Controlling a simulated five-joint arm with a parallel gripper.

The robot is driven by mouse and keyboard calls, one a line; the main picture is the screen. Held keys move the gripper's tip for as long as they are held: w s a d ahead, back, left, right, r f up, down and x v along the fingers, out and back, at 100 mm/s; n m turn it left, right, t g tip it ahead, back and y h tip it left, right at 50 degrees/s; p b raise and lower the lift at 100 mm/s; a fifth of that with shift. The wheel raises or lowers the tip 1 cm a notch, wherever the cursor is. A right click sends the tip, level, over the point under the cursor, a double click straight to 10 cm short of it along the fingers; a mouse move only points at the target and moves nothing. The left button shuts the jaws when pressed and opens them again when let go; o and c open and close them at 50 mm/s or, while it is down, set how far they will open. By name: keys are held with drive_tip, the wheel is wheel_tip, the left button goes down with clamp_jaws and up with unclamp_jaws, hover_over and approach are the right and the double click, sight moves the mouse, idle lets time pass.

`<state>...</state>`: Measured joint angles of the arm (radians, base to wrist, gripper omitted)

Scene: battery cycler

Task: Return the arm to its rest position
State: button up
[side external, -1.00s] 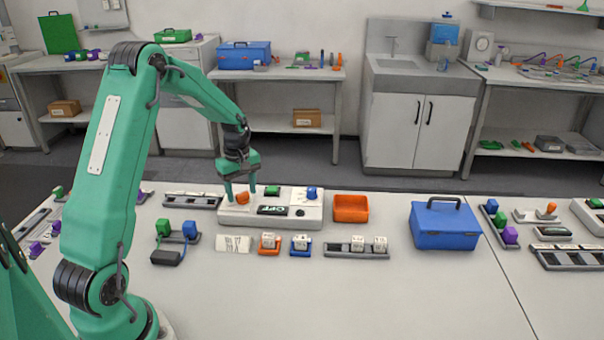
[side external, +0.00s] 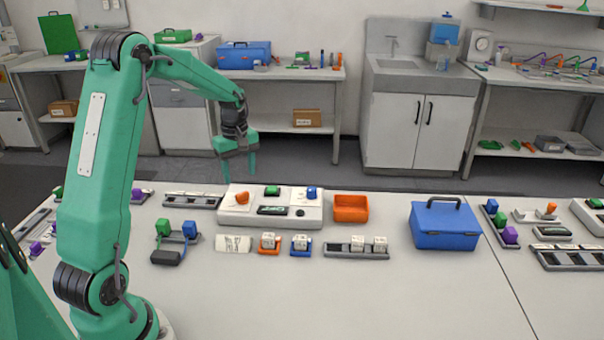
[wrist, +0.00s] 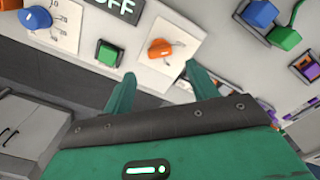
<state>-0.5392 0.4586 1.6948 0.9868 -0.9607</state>
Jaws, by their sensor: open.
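My green gripper (side external: 239,172) hangs above and slightly left of the cycler, open and empty, with its fingers pointing down. It also shows open in the wrist view (wrist: 160,85). The white battery cycler (side external: 234,216) sits on the bench below it. The cycler carries an orange knob (side external: 242,198), a green button (side external: 272,190), a blue knob (side external: 311,193) and a dark display. In the wrist view the orange knob (wrist: 160,47) is apart from the fingers, and the display there ends in "FF".
An orange bin (side external: 351,208) and a blue toolbox (side external: 444,228) stand to the right. In front are a holder with green and blue blocks (side external: 175,241), a paper label (side external: 233,244), small labelled cells (side external: 269,241) and a grey rack (side external: 343,254).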

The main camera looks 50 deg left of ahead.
drive_tip(key=shift+r, duration=0.7)
drive_tip(key=shift+d+r, duration=0.2)
drive_tip(key=s+d+r+m+t, duration=0.1)
drive_tip(key=s+d+r+m, duration=0.3)
drive_tip(key=d, duration=0.3)
drive_tip(key=s+d+r+m+t, duration=0.1)
drive_tip(key=s+d+r+m, duration=0.1)
drive_tip(key=d+r+m, duration=0.35)
drive_tip(key=s+d+r+m+t, duration=0.1)
drive_tip(key=s+d+m+t, duration=0.2)
drive_tip(key=s+d+m, duration=0.4)
drive_tip(key=s+d, duration=0.4)
drive_tip(key=s, duration=0.1)
drive_tip(key=shift+s+d+r+m+t, duration=0.25)
drive_tip(key=shift+d+r+m+t, duration=0.05)
drive_tip(key=shift+r+m, duration=0.1)
